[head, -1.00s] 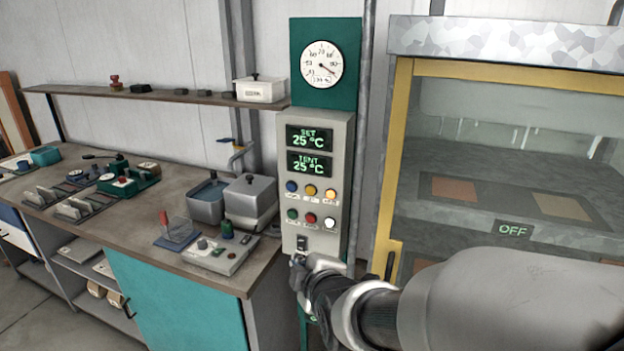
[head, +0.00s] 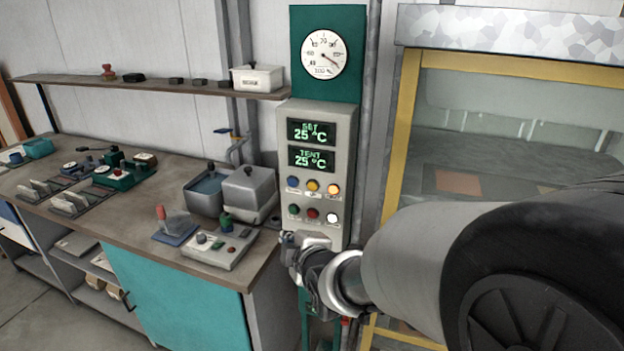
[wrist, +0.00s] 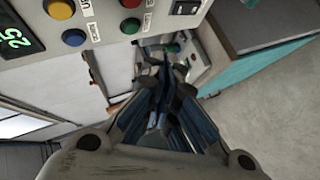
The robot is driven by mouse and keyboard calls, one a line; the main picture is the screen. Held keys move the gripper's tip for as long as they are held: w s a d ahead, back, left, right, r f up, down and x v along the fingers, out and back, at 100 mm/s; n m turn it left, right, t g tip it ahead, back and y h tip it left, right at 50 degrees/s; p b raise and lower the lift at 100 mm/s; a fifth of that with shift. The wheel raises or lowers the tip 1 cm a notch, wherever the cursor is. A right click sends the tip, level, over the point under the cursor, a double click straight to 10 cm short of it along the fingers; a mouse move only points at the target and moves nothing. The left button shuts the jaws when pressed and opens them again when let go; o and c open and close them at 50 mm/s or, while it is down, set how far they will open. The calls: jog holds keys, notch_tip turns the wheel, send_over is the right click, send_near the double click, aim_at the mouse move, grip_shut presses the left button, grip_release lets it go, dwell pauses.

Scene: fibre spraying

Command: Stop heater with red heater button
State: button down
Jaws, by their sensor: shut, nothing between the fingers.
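The red button (head: 313,214) is the middle one in the lower row of the grey control panel (head: 343,130). A green button (head: 294,209) is on its left and a white one (head: 332,218) on its right. In the wrist view the red button (wrist: 131,3) is cut by the top edge, beside the green button (wrist: 130,26). My gripper (head: 289,240) is shut and empty, low and left in front of the panel, below the button row and apart from the red button. Its closed fingertips (wrist: 162,62) show in the wrist view.
Blue, yellow and amber buttons (head: 313,186) form the row above. Two displays (head: 311,132) read 25 °C. A workbench (head: 150,215) with small devices and metal containers stands left. A yellow-framed booth (head: 405,130) is on the right, partly behind my arm.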

aim_at(312, 214)
jog(key=shift+w+d+p, duration=0.2)
jog(key=shift+w+d, duration=0.15)
jog(key=shift+w, duration=0.6)
jog(key=shift+w+d+p, duration=0.2)
jog(key=shift+w+d, duration=0.15)
jog(key=shift+w, duration=0.6)
jog(key=shift+w+d+p, duration=0.2)
jog(key=shift+w+d, duration=0.15)
jog(key=shift+w, duration=0.6)
jog(key=shift+w, duration=0.15)
jog(key=shift+w+d, duration=0.15)
jog(key=shift+w, duration=0.1)
jog(key=shift+w+d, duration=0.1)
jog(key=shift+w, duration=0.3)
jog(key=shift+s+b, duration=0.1)
jog(key=shift+b, duration=0.25)
jog(key=shift+s+a+b, duration=0.25)
jog(key=shift+s+b, duration=0.4)
jog(key=shift+s, duration=0.05)
